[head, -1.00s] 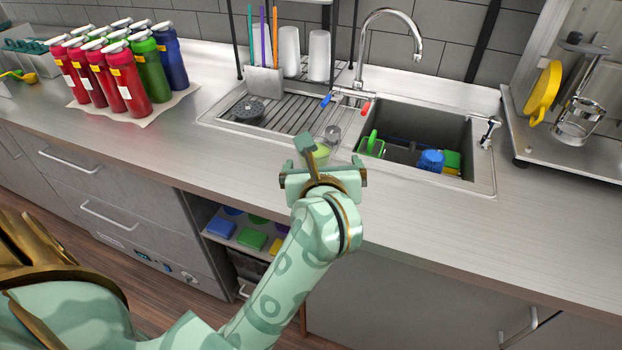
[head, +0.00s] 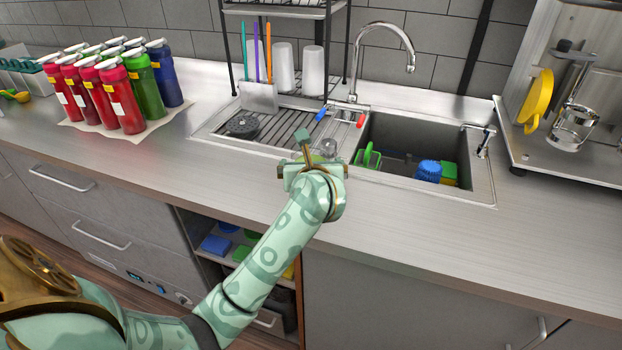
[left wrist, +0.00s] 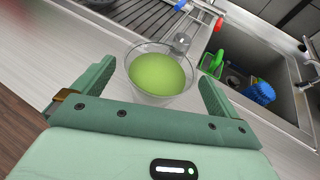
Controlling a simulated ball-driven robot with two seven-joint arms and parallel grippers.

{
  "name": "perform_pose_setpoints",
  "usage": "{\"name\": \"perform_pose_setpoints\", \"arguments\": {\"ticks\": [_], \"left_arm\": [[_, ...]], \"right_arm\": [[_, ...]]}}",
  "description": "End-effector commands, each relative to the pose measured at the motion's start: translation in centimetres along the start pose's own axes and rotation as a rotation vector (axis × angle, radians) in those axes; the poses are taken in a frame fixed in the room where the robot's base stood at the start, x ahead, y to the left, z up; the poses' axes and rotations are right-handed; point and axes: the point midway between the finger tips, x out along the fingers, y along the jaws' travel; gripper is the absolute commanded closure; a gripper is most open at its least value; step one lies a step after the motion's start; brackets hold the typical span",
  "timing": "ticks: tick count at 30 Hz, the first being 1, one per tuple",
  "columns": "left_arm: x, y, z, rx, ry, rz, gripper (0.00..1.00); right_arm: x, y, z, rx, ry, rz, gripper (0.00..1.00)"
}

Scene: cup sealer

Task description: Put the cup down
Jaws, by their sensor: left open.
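The cup is a clear round bowl-like vessel with green contents (left wrist: 157,80), upright on the steel counter in the left wrist view. My left gripper (left wrist: 156,72) is open, with one finger on each side of the cup and visible gaps between them. In the head view my left gripper (head: 314,166) is at the counter in front of the drainboard and hides most of the cup. My right gripper is not in view.
The sink (head: 372,180) with a blue brush and sponges lies to the right. The ribbed drainboard (head: 285,117) is just behind the cup. Red, green and blue bottles (head: 118,92) stand at the left. The counter to the right front (head: 420,225) is clear.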

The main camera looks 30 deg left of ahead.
Motion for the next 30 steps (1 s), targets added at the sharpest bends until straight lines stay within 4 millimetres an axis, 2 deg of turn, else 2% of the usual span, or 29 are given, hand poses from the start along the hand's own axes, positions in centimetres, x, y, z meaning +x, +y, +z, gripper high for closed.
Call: {"name": "perform_pose_setpoints", "arguments": {"ticks": [3, 6, 13, 19, 21, 30], "left_arm": [[2.1, 0.1, -0.1, 0.002, 0.000, 0.002, 0.02], [2.9, 0.1, -0.1, 0.002, 0.000, 0.001, 0.02], [3.0, 0.1, 0.0, 0.000, 0.000, 0.000, 0.02], [2.9, 0.1, 0.0, 0.000, 0.000, 0.000, 0.57], [2.9, 0.1, 0.1, 0.000, -0.002, 0.000, 0.67], [2.8, 0.0, 0.3, 0.000, -0.002, 0.000, 0.67]], "right_arm": [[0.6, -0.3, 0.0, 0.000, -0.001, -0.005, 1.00], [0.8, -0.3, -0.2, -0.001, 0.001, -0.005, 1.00], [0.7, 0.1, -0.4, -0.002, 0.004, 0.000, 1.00], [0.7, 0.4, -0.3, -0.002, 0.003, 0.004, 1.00], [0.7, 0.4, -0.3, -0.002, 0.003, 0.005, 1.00], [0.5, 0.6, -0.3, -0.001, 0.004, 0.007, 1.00]]}}
